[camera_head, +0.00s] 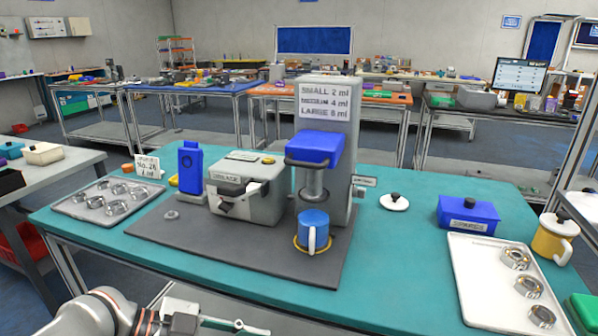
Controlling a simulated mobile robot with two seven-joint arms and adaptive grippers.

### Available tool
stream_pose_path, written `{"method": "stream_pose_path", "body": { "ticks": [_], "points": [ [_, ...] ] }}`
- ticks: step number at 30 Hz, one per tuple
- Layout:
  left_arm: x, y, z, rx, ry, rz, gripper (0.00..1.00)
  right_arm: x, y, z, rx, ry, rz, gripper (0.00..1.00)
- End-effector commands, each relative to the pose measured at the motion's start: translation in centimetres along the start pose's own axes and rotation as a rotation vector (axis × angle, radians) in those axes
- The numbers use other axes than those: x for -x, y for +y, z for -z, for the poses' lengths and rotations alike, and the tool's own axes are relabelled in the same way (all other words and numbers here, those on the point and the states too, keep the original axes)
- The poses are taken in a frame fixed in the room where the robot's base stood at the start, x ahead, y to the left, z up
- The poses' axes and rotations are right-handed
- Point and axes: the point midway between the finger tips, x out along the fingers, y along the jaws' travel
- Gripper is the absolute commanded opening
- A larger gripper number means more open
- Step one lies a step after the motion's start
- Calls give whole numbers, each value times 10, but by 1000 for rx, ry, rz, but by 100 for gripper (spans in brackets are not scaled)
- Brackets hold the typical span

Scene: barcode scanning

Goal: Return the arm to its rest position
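My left arm (95,312) comes in at the lower left, in front of the table's near edge. Its gripper (240,326) is at the bottom edge, pointing right, below and apart from the things on the table. Its fingers are small and partly cut off, so I cannot tell whether they are open or shut. I see nothing clearly held in it. My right gripper is not in view. No barcode scanner can be made out for certain; a blue upright device (190,167) stands on the table.
The teal table (400,262) carries a grey dispenser (343,150) with a blue mug (313,231) under it, a grey box (240,195), trays of metal rings at left (75,207) and right (470,285), a blue box (467,214) and a yellow mug (553,238). The front middle is clear.

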Motion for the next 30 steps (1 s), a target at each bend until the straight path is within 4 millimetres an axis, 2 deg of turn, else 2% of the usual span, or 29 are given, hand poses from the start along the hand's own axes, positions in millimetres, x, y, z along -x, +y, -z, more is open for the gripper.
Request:
{"method": "stream_pose_path", "body": {
  "ticks": [3,6,11,14,18,21,24,30],
  "points": [
    [-19,11,-24,-11,-56,71,27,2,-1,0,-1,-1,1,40],
    [-27,13,-50,-6,-130,167,27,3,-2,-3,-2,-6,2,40],
    [-19,14,-101,49,-286,348,27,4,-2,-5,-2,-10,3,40],
    [1,19,-140,113,-412,469,27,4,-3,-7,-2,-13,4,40],
    [45,38,-197,219,-618,628,27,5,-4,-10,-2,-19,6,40],
    [81,57,-229,285,-760,715,27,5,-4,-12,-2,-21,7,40],
    [113,77,-251,335,-876,779,27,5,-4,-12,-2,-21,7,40],
    [168,117,-281,412,-1076,867,27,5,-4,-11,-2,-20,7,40]
  ]
}}
